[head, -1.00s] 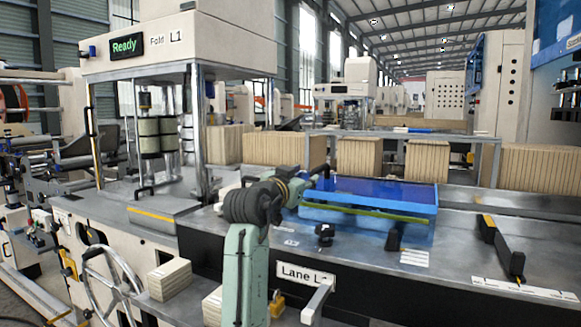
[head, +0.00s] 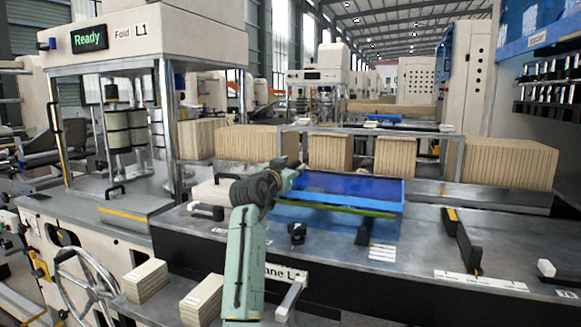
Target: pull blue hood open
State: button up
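The blue hood (head: 385,190) is a low, see-through blue cover on the grey machine table in the middle of the head view. A yellow-green bar (head: 350,211) runs along its front edge. It looks low and flat over the table; I cannot tell whether it is raised at all. My green arm reaches up from the bottom, and my gripper (head: 295,170) is at the hood's back left corner. The fingers are too small and partly hidden, so I cannot tell whether they touch the hood or are open.
A "Ready" folding unit (head: 145,40) stands on the left, with a handwheel (head: 85,285) below. Paper stacks (head: 330,152) line the back. Paper blocks (head: 146,280) sit at the front left. A blue cabinet (head: 545,60) is at right.

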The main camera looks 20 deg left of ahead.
jog(key=shift+c, duration=0.6)
grip_shut()
